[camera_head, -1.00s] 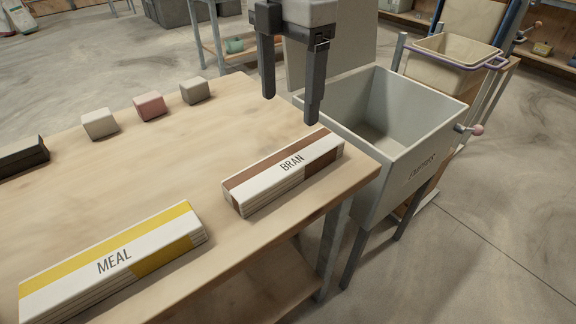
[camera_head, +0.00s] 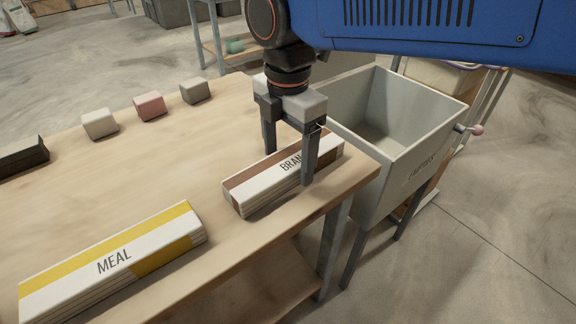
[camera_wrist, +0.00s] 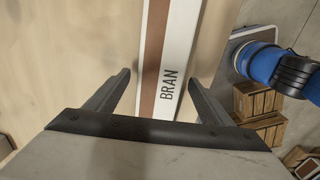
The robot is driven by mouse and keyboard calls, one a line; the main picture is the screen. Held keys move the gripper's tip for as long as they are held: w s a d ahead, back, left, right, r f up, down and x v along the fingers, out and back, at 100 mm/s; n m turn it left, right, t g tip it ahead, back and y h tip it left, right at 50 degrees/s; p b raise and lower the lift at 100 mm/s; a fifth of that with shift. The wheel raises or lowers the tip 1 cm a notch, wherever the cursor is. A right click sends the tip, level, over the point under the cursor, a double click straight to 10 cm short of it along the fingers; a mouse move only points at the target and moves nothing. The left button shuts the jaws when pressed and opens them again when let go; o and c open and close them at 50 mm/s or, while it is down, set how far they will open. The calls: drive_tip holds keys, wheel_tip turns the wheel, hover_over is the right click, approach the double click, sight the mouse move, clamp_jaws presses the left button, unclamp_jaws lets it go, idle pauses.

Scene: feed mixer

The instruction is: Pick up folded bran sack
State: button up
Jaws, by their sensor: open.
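The folded bran sack (camera_head: 262,187) is a long flat white bundle with brown bands and the word BRAN. It lies on the wooden table near its right front edge. My gripper (camera_head: 288,168) is open, with one finger on the far side of the sack and one on the near side in the head view. In the wrist view, the bran sack (camera_wrist: 174,60) runs between the two spread fingers of my gripper (camera_wrist: 158,85). The finger in front hides part of the sack's label in the head view. I cannot tell whether either finger touches it.
A folded meal sack (camera_head: 115,262) with a yellow band lies to the left on the table (camera_head: 150,165). Several small blocks, one of them a pink block (camera_head: 149,107), sit at the back. A grey mixer hopper (camera_head: 400,150) stands just right of the table.

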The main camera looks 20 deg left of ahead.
drive_tip(key=shift+f, duration=0.7)
drive_tip(key=shift+c, duration=0.6)
drive_tip(key=c, duration=1.1)
